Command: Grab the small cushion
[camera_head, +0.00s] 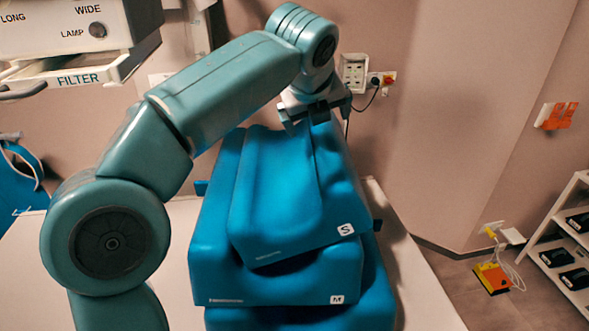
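The small cushion (290,215) is blue, with a white "S" label at its front right corner. It lies on top of a stack, on a larger blue cushion marked "M" (215,270). My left arm comes in from the left and arches over to the back of the stack. My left gripper (318,116) points down at the far end of the small cushion, at or just above its raised back part. Its fingertips are partly hidden, so I cannot tell whether they close on the cushion. My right gripper is out of view.
The stack stands on a pale table (425,290), with another blue piece under the "M" cushion. A machine box (65,30) with a lamp knob hangs at the upper left. A wall socket with a cable (355,75) is behind the gripper. A shelf (560,250) stands at right.

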